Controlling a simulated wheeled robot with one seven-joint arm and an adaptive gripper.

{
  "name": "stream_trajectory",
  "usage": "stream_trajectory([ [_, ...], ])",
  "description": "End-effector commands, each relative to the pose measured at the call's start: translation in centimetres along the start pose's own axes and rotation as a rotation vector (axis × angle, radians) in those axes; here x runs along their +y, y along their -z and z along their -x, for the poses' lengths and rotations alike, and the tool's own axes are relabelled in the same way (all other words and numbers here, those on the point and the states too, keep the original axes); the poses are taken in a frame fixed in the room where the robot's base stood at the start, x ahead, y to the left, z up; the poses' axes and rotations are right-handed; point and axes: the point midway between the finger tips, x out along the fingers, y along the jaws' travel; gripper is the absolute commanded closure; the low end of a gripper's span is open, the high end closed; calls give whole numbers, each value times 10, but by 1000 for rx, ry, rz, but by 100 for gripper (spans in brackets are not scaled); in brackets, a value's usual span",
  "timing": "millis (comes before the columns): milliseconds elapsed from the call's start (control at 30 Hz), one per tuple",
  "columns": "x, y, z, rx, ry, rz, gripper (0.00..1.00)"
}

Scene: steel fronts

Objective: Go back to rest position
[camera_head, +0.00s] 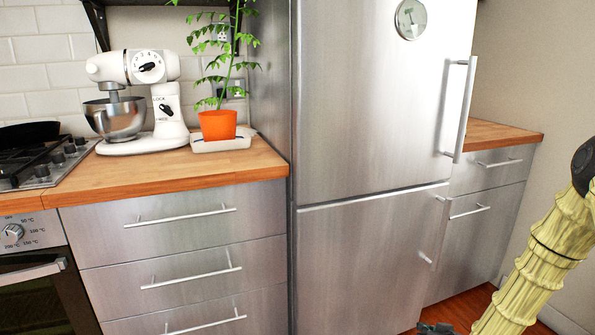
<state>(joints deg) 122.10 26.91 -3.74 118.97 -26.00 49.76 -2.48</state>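My arm (545,255), pale yellow and ribbed with a dark joint, comes in at the right edge and slants down to the bottom edge. A small dark grey piece, which looks like part of my gripper (437,328), just shows at the bottom edge. The rest of it is cut off, so I cannot tell whether it is open or shut, or whether it holds anything.
A steel fridge (370,120) stands in the middle with its doors shut. Left are closed drawers (185,225) under a wooden worktop (240,165) with a white mixer (150,75) and an orange plant pot (218,124). A stove (45,165) is far left.

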Motion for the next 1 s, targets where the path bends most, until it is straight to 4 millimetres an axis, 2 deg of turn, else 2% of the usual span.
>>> stream_trajectory([
  [33,-10,-21,2,-41,1,-2,100],
  [100,-20,-46,5,-92,-3,-9,100],
  [267,-43,-103,19,-212,-12,-23,100],
  [467,-70,-174,44,-363,-29,-34,100],
  [767,-103,-272,101,-590,-67,-39,100],
  [1000,-124,-342,160,-771,-106,-34,100],
])
